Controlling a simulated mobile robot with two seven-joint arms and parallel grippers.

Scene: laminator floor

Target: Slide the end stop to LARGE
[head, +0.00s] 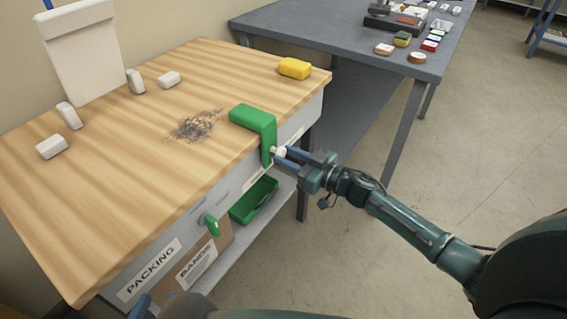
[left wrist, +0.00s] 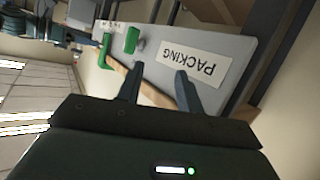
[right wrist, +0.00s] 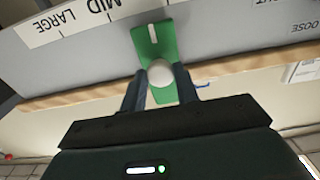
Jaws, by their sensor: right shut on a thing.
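The end stop (head: 256,122) is a green L-shaped block over the wooden bench's front edge, with a white knob (right wrist: 161,73) on its front face. My right gripper (head: 277,155) is shut on the knob. In the right wrist view, the stop's white index line lies beside the scale strip (right wrist: 75,20), past MID on the side away from LARGE. My left gripper (left wrist: 158,80) is open and empty, near the bench front by the PACKING label; only a bit of it shows low in the head view. A green lever (head: 211,225) sits on the bench front.
The bench top (head: 120,170) carries a dark scuffed patch, several white blocks, a white upright board (head: 88,55) and a yellow block (head: 295,68). A green bin (head: 254,200) is below the stop. A grey table (head: 310,22) with small items stands behind.

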